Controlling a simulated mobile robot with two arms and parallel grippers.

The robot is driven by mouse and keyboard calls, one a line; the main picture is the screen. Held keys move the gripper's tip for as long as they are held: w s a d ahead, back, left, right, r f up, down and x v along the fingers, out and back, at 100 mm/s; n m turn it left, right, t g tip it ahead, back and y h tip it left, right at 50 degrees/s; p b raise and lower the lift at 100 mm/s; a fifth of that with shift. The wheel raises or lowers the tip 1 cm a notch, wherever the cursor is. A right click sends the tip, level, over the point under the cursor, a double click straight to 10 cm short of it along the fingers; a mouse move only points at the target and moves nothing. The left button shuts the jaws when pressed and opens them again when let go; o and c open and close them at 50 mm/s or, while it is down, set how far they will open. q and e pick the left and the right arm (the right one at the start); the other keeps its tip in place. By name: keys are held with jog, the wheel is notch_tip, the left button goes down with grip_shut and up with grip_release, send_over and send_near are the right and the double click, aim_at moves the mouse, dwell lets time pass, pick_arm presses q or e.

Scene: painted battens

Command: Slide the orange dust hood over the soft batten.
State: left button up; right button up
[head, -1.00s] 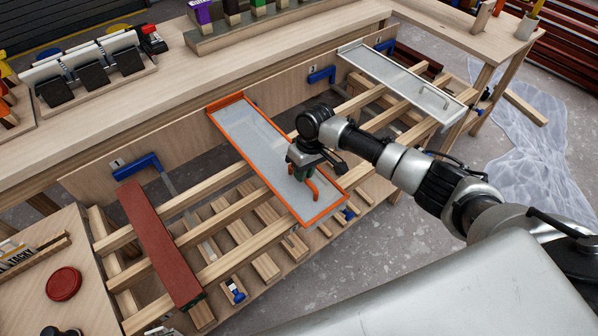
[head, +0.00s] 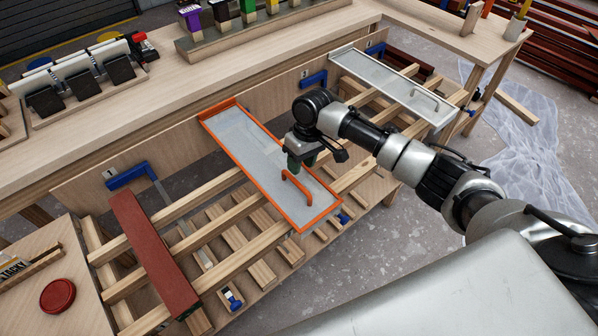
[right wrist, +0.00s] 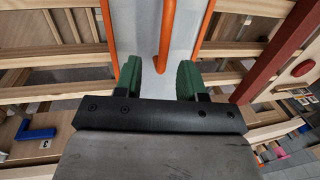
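The orange dust hood (head: 235,143), a long grey panel with an orange rim and an orange bar handle (head: 296,186), lies across the wooden rails in mid-picture. My right gripper (head: 301,164) is over its near half. In the right wrist view my right gripper (right wrist: 160,78) is open, its green fingers on either side of the handle (right wrist: 166,40) with gaps showing. A red-brown batten (head: 150,255) lies bare across the rails to the left of the hood. Nothing marks it as the soft one. My left gripper is not in view.
A grey hood (head: 390,83) with its own handle lies across the rails at the right, near a dark red batten (head: 409,64). Blue clamps (head: 128,178) stand along the back board. A red round lid (head: 58,296) is on the left table. Bare rails separate hood and red-brown batten.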

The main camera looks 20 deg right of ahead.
jog(key=r, duration=0.3)
jog(key=d+r, duration=0.1)
jog(key=r, duration=0.1)
jog(key=shift+w+d+r, duration=0.1)
jog(key=shift+w+r, duration=0.1)
jog(key=shift+r, duration=0.2)
